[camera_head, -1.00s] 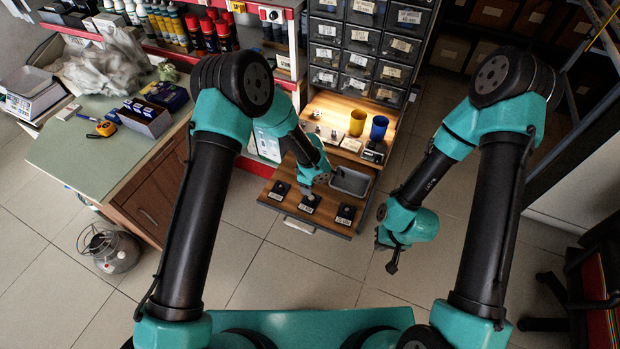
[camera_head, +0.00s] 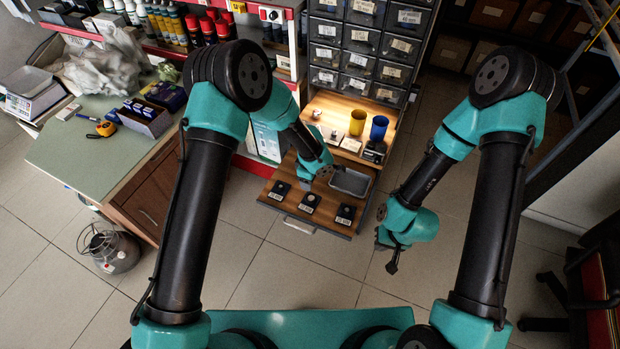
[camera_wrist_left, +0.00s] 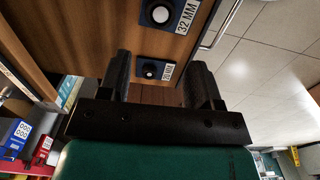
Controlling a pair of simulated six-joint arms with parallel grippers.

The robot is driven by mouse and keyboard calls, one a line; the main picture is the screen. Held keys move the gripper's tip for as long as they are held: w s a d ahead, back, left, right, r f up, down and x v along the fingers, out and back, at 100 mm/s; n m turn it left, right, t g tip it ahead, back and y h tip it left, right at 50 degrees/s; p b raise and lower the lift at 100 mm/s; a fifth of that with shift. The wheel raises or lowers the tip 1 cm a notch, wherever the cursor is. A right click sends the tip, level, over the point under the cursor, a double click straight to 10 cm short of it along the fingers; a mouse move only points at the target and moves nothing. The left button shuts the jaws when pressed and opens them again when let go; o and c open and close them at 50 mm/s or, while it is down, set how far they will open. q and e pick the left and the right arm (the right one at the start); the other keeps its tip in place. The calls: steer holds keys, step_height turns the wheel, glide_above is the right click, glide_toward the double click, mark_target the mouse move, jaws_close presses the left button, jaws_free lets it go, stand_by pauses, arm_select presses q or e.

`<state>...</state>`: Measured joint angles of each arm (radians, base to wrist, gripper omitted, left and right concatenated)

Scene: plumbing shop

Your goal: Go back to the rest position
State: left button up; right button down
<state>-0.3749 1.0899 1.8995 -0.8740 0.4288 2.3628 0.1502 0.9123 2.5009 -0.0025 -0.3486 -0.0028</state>
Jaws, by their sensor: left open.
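My left gripper (camera_wrist_left: 160,82) is open in the left wrist view, with nothing between its fingers. Three dark labelled blocks sit on the drawer: a left block (camera_head: 279,191), a middle block (camera_head: 310,202) and a right block (camera_head: 345,216).
A grey tray (camera_head: 350,182) lies at the drawer's back right. Behind it, a lit shelf holds a yellow cup (camera_head: 357,122) and a blue cup (camera_head: 378,128). A drawer cabinet (camera_head: 360,45) stands above. A green-topped bench (camera_head: 75,158) is left. Floor in front is clear.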

stand_by(0.3)
arm_select(q)
steer(key=s+a+f+m+h, duration=0.1)
steer(key=s+a+m, duration=0.4)
steer(key=s+a, duration=0.6)
steer(key=s+a+f+m+h, duration=0.2)
steer(key=s+a+m, duration=0.4)
steer(key=s+a, duration=0.5)
steer(key=shift+s+a+f+t+h, duration=0.3)
steer(key=shift+a+t+h, duration=0.1)
steer(key=shift+a, duration=0.35)
steer(key=shift+c, duration=0.4)
